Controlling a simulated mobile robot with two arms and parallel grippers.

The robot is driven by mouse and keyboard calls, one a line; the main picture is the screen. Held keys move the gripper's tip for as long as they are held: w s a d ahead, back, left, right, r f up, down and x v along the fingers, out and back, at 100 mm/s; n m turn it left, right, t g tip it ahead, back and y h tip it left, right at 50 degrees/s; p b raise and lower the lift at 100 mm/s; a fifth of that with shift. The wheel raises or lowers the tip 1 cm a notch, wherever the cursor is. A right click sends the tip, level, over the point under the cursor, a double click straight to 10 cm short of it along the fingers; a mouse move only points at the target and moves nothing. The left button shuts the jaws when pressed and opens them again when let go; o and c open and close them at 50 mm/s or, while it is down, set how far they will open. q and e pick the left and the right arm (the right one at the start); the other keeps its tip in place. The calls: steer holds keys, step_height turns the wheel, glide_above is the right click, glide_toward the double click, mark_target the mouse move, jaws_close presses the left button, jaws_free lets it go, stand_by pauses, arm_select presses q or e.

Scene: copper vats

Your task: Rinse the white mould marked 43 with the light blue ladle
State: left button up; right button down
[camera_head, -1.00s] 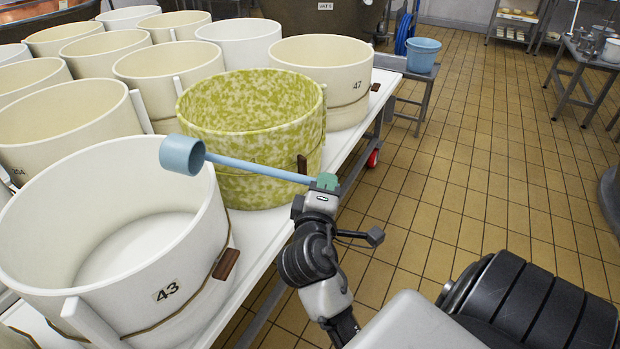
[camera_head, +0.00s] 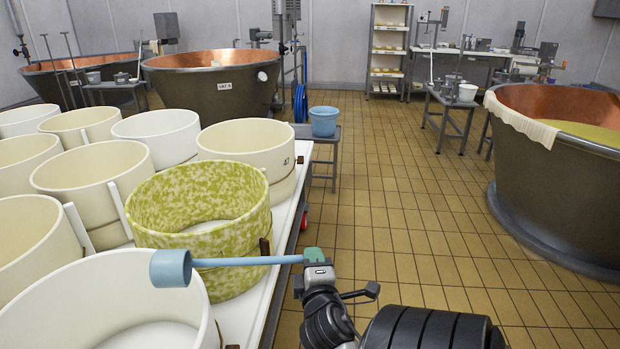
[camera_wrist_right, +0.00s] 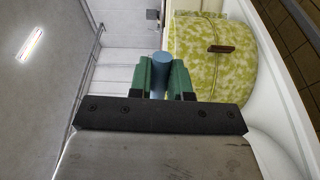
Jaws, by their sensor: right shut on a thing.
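The light blue ladle (camera_head: 240,262) is held level by its handle in my right gripper (camera_head: 314,256). Its cup (camera_head: 171,268) points left and hangs over the near right rim of the white mould (camera_head: 105,280), whose lower part and marking are cut off by the frame now. In the right wrist view the green fingers (camera_wrist_right: 162,78) are closed around the blue handle (camera_wrist_right: 161,62). Whether the cup holds liquid cannot be seen. My left gripper is not in view.
A green-mottled mould (camera_head: 205,215) stands just behind the ladle handle. Several cream moulds fill the white table (camera_head: 262,290). A blue bucket (camera_head: 323,121) sits on a small stand (camera_head: 327,150). A copper vat (camera_head: 560,150) stands at right. Tiled floor between is clear.

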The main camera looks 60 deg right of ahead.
steer(key=w+a+r+n+p, duration=0.5)
steer(key=w+r+n+p, duration=0.1)
steer(key=r+p, duration=0.5)
steer(key=w+a+r+n+p, duration=0.5)
steer(key=w+r+p, duration=0.3)
steer(key=r+p, duration=0.3)
steer(key=w+a+r+n+p, duration=0.6)
steer(key=r+p, duration=0.5)
steer(key=r, duration=0.2)
steer(key=shift+w+r+n+p, duration=0.35)
steer(key=shift+w+n, duration=0.2)
steer(key=shift+n, duration=0.25)
steer(key=shift+a, duration=0.1)
